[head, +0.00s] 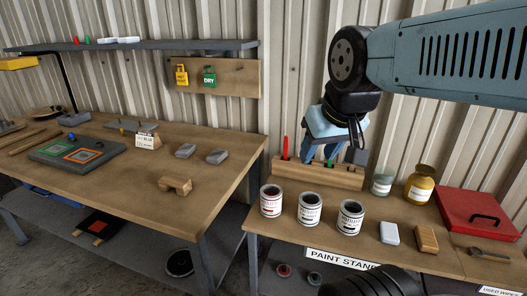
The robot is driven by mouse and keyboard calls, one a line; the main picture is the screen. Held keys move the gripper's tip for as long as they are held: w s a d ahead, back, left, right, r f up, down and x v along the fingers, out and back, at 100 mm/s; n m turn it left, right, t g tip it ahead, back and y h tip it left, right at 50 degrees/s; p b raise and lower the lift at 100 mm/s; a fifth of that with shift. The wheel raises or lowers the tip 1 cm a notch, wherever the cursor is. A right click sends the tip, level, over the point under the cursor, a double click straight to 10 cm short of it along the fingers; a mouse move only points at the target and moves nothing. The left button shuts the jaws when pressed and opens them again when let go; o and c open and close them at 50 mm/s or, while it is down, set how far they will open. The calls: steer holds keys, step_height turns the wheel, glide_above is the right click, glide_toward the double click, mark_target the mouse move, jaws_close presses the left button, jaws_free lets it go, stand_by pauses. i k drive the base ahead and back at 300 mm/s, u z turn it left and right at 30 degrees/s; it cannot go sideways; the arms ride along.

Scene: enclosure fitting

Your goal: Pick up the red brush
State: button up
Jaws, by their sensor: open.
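The red brush (285,148) stands upright in a slotted wooden rack (345,178) at the back of the paint stand; only its thin red handle shows clearly. A green-handled brush (329,163) stands further right in the same rack. My gripper (318,154) points down over the rack, with its light-blue fingers apart and nothing visible between them. It is to the right of the red brush and apart from it in the picture. A dark grey piece shows at the rack's right end, partly behind my gripper.
Three paint cans (310,209) stand in front of the rack. A pale jar (382,184), an amber bottle (420,186) and a red case (480,214) stand to the right. A white block (390,233) and a wooden block (426,238) lie near the front. A workbench (120,180) stands left.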

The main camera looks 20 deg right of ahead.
mark_target(285, 141)
steer(key=z, duration=0.05)
steer(key=i, duration=0.9)
steer(key=z, duration=0.3)
